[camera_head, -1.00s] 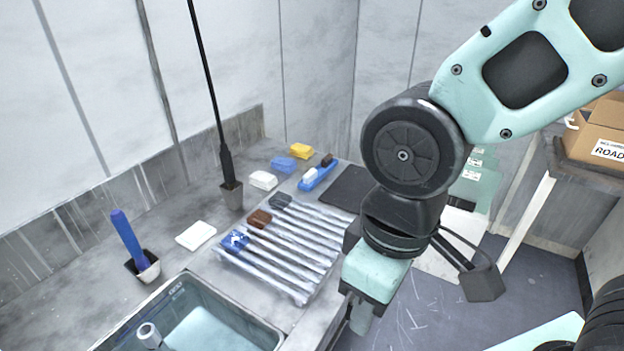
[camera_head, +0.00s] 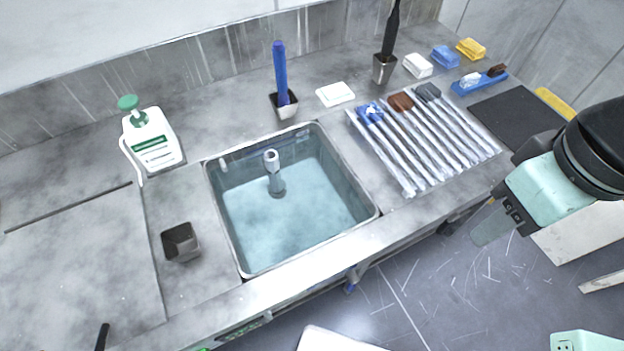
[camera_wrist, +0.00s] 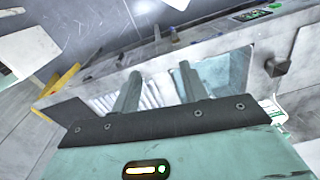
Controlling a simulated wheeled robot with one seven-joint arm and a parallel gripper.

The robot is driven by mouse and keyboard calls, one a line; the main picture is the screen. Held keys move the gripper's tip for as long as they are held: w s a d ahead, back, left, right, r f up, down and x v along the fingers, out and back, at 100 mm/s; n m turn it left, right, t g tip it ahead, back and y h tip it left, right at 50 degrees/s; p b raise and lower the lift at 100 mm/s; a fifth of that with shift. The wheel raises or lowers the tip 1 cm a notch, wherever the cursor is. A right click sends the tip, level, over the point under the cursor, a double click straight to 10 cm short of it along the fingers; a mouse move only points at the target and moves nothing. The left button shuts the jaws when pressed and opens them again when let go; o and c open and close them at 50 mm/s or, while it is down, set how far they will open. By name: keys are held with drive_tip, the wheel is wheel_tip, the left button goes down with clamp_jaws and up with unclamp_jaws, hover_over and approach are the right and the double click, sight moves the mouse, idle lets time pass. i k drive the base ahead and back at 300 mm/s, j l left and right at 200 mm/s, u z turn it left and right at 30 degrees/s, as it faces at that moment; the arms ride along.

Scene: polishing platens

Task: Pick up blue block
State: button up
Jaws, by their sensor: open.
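A blue block (camera_head: 445,57) sits on the counter near the back wall, at the upper right of the head view. It lies between a white block (camera_head: 418,65) and a yellow block (camera_head: 471,48). My gripper (camera_head: 491,226) is in front of the counter's front edge at the right, well apart from the blue block. In the wrist view my gripper (camera_wrist: 158,88) shows two separated fingers with nothing between them. I cannot make out the blue block in the wrist view.
A blue brush (camera_head: 480,80) and a dark mat (camera_head: 520,118) are close by. A sink (camera_head: 290,200), a soap bottle (camera_head: 150,140) and a holder with a blue handle (camera_head: 281,75) stand further left.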

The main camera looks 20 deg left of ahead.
sight(470, 80)
drive_tip(key=i+l+u, duration=0.1)
drive_tip(key=u, duration=0.55)
drive_tip(key=i+l+u, duration=0.25)
drive_tip(key=l+u, duration=0.2)
drive_tip(key=l, duration=0.25)
drive_tip(key=l+u, duration=0.25)
drive_tip(key=i+l, duration=0.1)
drive_tip(key=l, duration=0.55)
drive_tip(key=i+l+u, duration=0.1)
drive_tip(key=l, duration=0.55)
